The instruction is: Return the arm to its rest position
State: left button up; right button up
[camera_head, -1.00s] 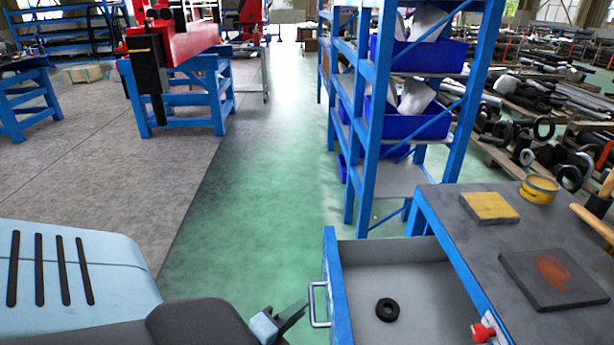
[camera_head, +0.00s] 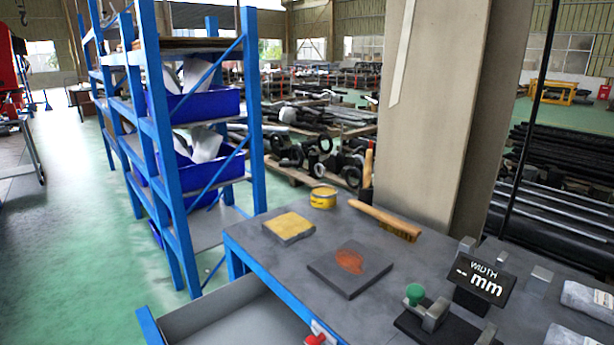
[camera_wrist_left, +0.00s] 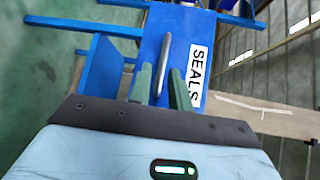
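My left gripper (camera_wrist_left: 161,90) shows in the left wrist view with its two fingers apart and nothing between their pads that I can make out as held. Beyond the fingertips is the blue drawer front (camera_wrist_left: 180,32) with a white "SEALS" label (camera_wrist_left: 196,68). Its metal handle (camera_wrist_left: 164,58) lines up between the fingers; I cannot tell how far off it is. In the head view the open drawer (camera_head: 235,322) sticks out at the bottom, under the workbench (camera_head: 290,262). Neither arm shows in the head view, and my right gripper is out of sight.
On the bench are a yellow pad (camera_head: 289,227), a yellow tin (camera_head: 323,197), a dark plate with an orange patch (camera_head: 350,266), a brush (camera_head: 385,219) and a width display (camera_head: 484,280). A blue shelf (camera_head: 180,190) stands left. Green floor (camera_head: 80,250) is clear.

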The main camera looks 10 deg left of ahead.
pick_arm(q)
jog(key=s+d+f+n+g+h, duration=0.1)
jog(key=s+d+f+n+g, duration=0.2)
jog(key=s+d+f+n, duration=0.4)
jog(key=s+d+f+n+g+h, duration=0.2)
jog(key=s+d+f+n+g, duration=0.15)
jog(key=s+f, duration=0.4)
jog(key=s+d+f+n+g+h, duration=0.1)
jog(key=s+d+f+n+g, duration=0.2)
jog(key=s+d+f+n, duration=0.5)
jog(key=w+a+r+m+t+p, duration=0.1)
jog(key=w+a+r+p, duration=0.1)
jog(key=r+p, duration=0.4)
jog(key=w+a+r+m+t+p, duration=0.1)
jog(key=w+a+r+p, duration=0.1)
jog(key=r+p, duration=0.5)
notch_tip(320, 180, up, 4)
jog(key=shift+w+a+r+m, duration=0.15)
jog(key=shift+w+a+m, duration=0.15)
jog(key=shift+w, duration=0.35)
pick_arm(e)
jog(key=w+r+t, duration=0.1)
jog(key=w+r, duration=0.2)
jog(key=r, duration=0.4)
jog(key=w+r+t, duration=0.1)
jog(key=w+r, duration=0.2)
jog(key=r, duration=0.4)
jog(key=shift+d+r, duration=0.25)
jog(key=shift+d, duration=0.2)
